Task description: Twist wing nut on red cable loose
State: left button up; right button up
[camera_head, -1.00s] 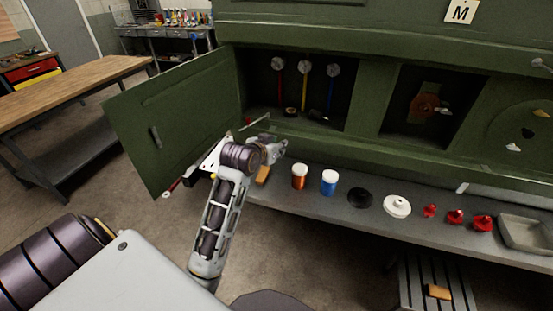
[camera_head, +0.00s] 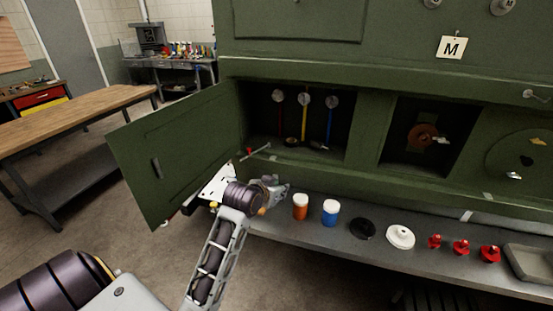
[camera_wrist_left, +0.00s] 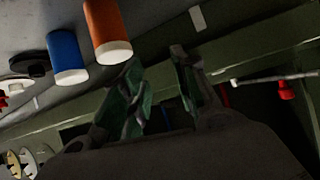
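The red cable (camera_head: 280,122) hangs below a round pale fitting (camera_head: 278,96) at the left of the open compartment, beside a yellow and a blue cable. A wing nut on it is too small and dark to make out. My left gripper (camera_head: 278,191) is in front of and below the compartment, above the shelf and left of the orange bottle (camera_head: 300,207). In the left wrist view the left gripper (camera_wrist_left: 157,60) has its two fingers apart, with nothing visible between them. The red cable cannot be told clearly there. My right gripper is not in view.
The open green door (camera_head: 175,150) stands left of the arm. A thin rod (camera_head: 256,153) with a red part sits at the compartment's lower edge. A blue bottle (camera_head: 330,212), a black disc (camera_head: 362,229), a white disc (camera_head: 400,237) and red parts stand along the shelf.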

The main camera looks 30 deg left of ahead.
pick_arm(q)
jog(key=shift+r, duration=0.1)
jog(key=w+a+r+m+t+y, duration=0.1)
jog(key=w+a+r+m+t, duration=0.1)
jog(key=r+m, duration=0.5)
jog(key=w+a+r+m+t+y+p, duration=0.1)
jog(key=a+r+m, duration=0.3)
jog(key=r+m, duration=0.4)
jog(key=w+a+r+m+t+y+p, duration=0.1)
jog(key=w+a+r+m+t, duration=0.2)
jog(key=r+m, duration=0.4)
jog(key=shift+a+r+m, duration=0.3)
jog(key=shift+a+m, duration=0.2)
jog(key=shift+m, duration=0.2)
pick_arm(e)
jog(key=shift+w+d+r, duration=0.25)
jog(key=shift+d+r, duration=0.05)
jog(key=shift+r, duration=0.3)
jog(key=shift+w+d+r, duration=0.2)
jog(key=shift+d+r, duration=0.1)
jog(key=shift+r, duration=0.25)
